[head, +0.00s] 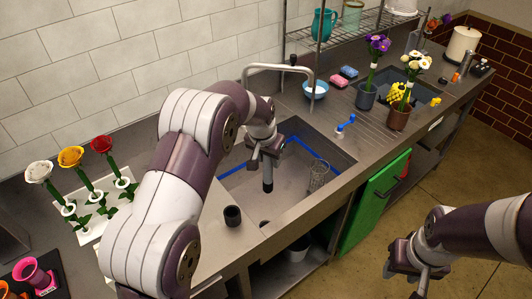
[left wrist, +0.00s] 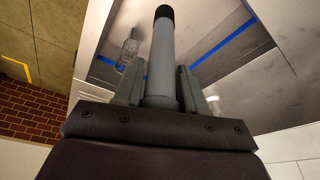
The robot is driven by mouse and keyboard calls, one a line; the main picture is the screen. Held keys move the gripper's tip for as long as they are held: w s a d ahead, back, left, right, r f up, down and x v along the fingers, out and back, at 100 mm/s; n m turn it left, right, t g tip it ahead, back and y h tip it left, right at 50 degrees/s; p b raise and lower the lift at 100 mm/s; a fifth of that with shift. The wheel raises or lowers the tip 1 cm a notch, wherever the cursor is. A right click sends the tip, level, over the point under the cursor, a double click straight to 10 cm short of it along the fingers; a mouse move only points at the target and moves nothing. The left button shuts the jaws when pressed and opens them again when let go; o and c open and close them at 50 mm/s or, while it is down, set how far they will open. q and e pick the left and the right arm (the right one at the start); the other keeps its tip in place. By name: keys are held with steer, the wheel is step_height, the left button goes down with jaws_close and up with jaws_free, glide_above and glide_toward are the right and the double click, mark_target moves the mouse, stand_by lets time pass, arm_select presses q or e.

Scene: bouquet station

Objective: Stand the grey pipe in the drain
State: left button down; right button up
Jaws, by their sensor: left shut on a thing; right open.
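The grey pipe (left wrist: 160,55) has a black end and sticks out between the fingers of my left gripper (left wrist: 158,92). In the head view my left gripper (head: 265,152) is shut on the pipe (head: 267,175) and holds it roughly upright over the sink (head: 295,180), black end down. My right gripper (head: 408,268) is open and empty, right of the counter.
A black cup (head: 232,216) stands on the counter left of the sink. A wire basket (head: 319,176) is at the sink's right side. A faucet (head: 285,68) arches behind. A blue-handled brush (head: 345,127) lies right of the sink. Flowers in a white rack (head: 90,215) stand left.

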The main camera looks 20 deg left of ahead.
mark_target(267, 171)
arm_select(q)
steer(key=f, duration=0.1)
steer(key=a+f+b, duration=0.1)
steer(key=w+f+b, duration=0.1)
steer(key=f, duration=0.1)
steer(key=shift+a+f, duration=0.1)
steer(key=shift+a, duration=0.25)
steer(key=shift+s+d+f+b, duration=0.15)
steer(key=shift+f+b, duration=0.2)
steer(key=shift+s+d+f+b, duration=0.2)
steer(key=shift+d+f+b, duration=0.15)
steer(key=shift+f+b, duration=0.4)
step_height(267, 171, down, 16)
steer(key=b, duration=1.1)
steer(key=shift+a, duration=0.2)
arm_select(e)
step_height(267, 171, down, 16)
steer(key=a, duration=0.1)
steer(key=shift+w+f, duration=0.15)
steer(key=shift+w, duration=0.1)
arm_select(q)
steer(key=shift+r, duration=0.1)
arm_select(e)
steer(key=shift+r, duration=0.2)
arm_select(q)
steer(key=shift+f, duration=0.25)
arm_select(e)
steer(key=shift+f, duration=0.2)
